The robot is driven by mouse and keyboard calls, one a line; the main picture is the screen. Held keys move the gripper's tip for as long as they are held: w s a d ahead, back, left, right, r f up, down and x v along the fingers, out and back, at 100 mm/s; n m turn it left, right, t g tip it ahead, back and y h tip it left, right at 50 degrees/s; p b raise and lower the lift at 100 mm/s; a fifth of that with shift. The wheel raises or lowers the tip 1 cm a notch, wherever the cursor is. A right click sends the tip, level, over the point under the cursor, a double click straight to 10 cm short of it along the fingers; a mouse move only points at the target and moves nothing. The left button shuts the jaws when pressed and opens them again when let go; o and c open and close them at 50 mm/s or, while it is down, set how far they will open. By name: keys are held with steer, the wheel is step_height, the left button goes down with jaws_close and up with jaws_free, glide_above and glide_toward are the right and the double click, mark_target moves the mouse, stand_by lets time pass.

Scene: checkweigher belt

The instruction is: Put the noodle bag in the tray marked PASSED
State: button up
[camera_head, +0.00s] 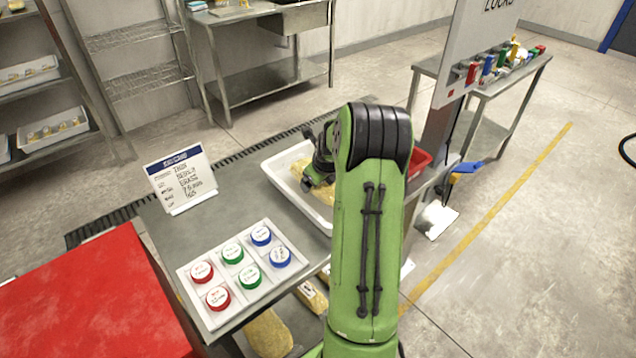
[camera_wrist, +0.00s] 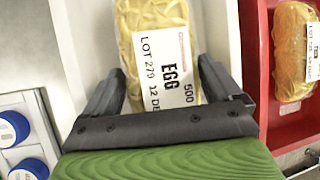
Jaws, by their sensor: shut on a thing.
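The noodle bag (camera_wrist: 155,35) is a clear pack of yellow noodles with a white label reading EGG, 500 and LOT 279. My gripper (camera_wrist: 160,66) is shut on it, one finger along each side. In the head view my gripper (camera_head: 317,182) is low over a white tray (camera_head: 303,207), with yellow noodles (camera_head: 300,166) showing beside it. The white tray's wall also shows in the wrist view (camera_wrist: 222,28). I cannot tell whether the bag touches the tray floor. No PASSED mark is readable; my arm hides part of the tray.
A red tray (camera_head: 419,161) stands right of the white one; it holds another noodle bag (camera_wrist: 296,50). A holder of red, green and blue round pieces (camera_head: 240,272) and a sign card (camera_head: 183,180) stand to the left. A red surface (camera_head: 90,305) is at lower left.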

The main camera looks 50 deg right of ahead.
steer(key=shift+f, duration=0.8)
